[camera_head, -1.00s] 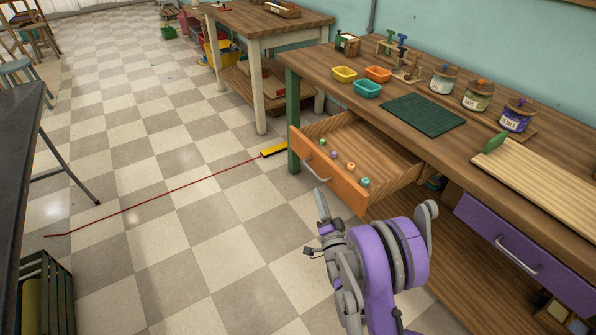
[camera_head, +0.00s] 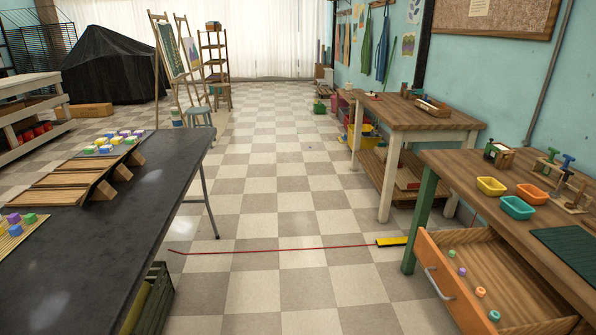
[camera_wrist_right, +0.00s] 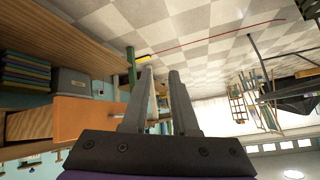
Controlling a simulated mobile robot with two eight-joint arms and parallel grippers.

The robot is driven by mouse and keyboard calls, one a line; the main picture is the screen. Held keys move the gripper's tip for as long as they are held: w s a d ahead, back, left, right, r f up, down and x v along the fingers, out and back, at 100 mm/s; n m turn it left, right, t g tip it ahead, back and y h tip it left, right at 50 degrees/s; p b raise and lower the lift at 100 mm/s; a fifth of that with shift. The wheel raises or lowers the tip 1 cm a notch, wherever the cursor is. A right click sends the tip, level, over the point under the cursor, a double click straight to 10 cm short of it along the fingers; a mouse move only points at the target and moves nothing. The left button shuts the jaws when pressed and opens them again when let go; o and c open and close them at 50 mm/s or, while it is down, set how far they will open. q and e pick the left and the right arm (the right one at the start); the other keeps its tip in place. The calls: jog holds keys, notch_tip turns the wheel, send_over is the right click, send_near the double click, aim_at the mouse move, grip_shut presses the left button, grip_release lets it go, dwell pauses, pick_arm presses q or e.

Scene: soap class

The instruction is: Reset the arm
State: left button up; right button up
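In the right wrist view, my right gripper (camera_wrist_right: 160,70) shows two grey fingers standing apart, with floor and room visible between them. It is open and nothing is held in it. The open orange drawer (camera_wrist_right: 82,120) is to the left of the fingers in that view. Neither of my arms shows in the head view, and my left gripper is not in view.
The open drawer (camera_head: 450,285) holds several small coloured pieces and juts from the wooden workbench (camera_head: 470,180). A black table (camera_head: 130,215) stands at left. A yellow-ended red line (camera_head: 290,249) crosses the checkered floor.

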jog(key=s+a+f+n+g+y, duration=0.1)
jog(key=s+a+n+g, duration=0.1)
jog(key=s, duration=0.6)
jog(key=s+a+f+n+g, duration=0.1)
jog(key=s+a+n+g, duration=0.15)
jog(key=s, duration=0.45)
pick_arm(q)
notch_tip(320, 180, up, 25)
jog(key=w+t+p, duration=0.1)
jog(key=p, duration=2.1)
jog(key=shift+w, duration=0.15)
pick_arm(e)
notch_tip(320, 180, up, 25)
jog(key=shift+w+d+t, duration=0.25)
jog(key=shift+w+t, duration=0.1)
jog(key=shift+w, duration=0.1)
jog(key=shift+s, duration=0.15)
jog(key=shift+f, duration=0.15)
